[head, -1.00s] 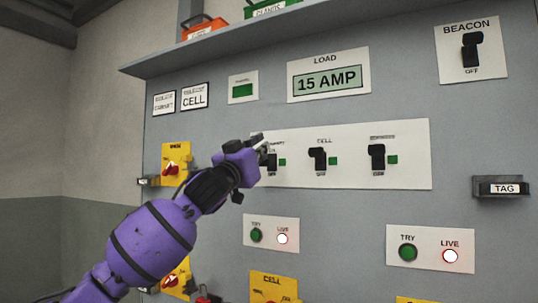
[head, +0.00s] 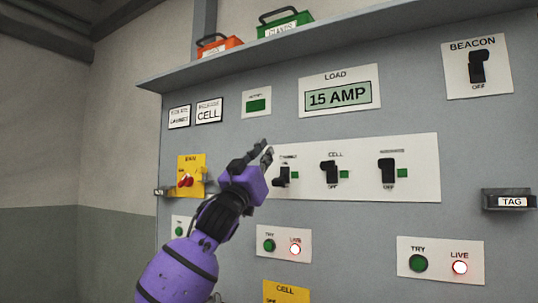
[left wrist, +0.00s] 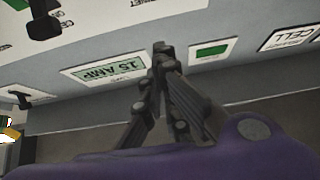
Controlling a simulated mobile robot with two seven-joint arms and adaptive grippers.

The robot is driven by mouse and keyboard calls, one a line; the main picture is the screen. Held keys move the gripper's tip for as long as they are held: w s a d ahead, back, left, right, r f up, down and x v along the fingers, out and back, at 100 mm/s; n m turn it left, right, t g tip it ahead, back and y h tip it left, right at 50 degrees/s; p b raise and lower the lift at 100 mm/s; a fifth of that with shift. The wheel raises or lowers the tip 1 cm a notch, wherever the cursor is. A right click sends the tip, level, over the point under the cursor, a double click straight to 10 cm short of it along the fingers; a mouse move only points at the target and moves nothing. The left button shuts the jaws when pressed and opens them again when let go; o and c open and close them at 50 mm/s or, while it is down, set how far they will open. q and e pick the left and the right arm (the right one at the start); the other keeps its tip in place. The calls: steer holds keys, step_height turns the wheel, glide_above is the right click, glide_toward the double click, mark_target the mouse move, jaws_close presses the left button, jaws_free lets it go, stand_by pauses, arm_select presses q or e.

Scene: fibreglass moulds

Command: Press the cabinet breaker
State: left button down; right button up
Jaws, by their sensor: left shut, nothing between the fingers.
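The cabinet breaker (head: 283,176) is the leftmost of three black levers on a white plate in the head view. Its small label is blurred. Its lever appears to sit lower than those of the other two breakers, and a green square is beside it. My left gripper (head: 262,157) is just up and left of this breaker, apart from it in the picture, with its fingers shut and empty. In the left wrist view the shut fingers (left wrist: 160,50) point towards the panel, which appears upside down. My right gripper is not in view.
The CELL breaker (head: 330,173) and a third breaker (head: 388,172) are to the right. Above are the 15 AMP display (head: 338,96) and a shelf (head: 300,48) with boxes. A yellow switch plate (head: 190,166) is left of my gripper. A tag holder (head: 510,199) protrudes at right.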

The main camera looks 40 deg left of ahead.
arm_select(q)
steer(key=s+f+b, duration=0.1)
steer(key=s+f, duration=0.2)
steer(key=f, duration=0.4)
steer(key=shift+s+d+f, duration=0.25)
steer(key=shift+s+f, duration=0.05)
steer(key=shift+s, duration=0.1)
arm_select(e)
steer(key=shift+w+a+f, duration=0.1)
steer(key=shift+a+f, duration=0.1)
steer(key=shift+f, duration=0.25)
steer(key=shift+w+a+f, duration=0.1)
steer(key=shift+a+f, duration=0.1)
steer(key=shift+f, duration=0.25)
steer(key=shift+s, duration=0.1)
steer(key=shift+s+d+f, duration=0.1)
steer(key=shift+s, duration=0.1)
